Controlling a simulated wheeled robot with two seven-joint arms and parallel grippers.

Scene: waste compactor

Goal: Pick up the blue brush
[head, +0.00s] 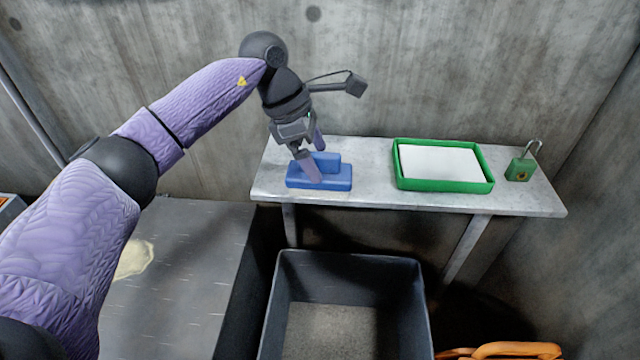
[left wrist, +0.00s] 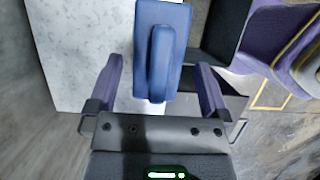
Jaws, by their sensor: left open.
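The blue brush (head: 340,180) lies on the left part of the grey shelf (head: 375,200). It is a flat blue block with a raised ridge on top. My left gripper (head: 313,160) is directly over the brush, pointing down, with one finger overlapping it in the head view. In the left wrist view the brush (left wrist: 160,50) is ahead of the left gripper (left wrist: 163,78), its near end between the two spread fingers. The fingers stand apart from its sides, and the gripper is open and empty. My right gripper is not in view.
A green tray (head: 445,186) with a white sheet stands right of the brush, and a green padlock (head: 519,169) farther right. A dark open bin (head: 345,256) stands below the shelf. A concrete wall (head: 420,70) is close behind. An orange object (head: 515,349) shows at bottom right.

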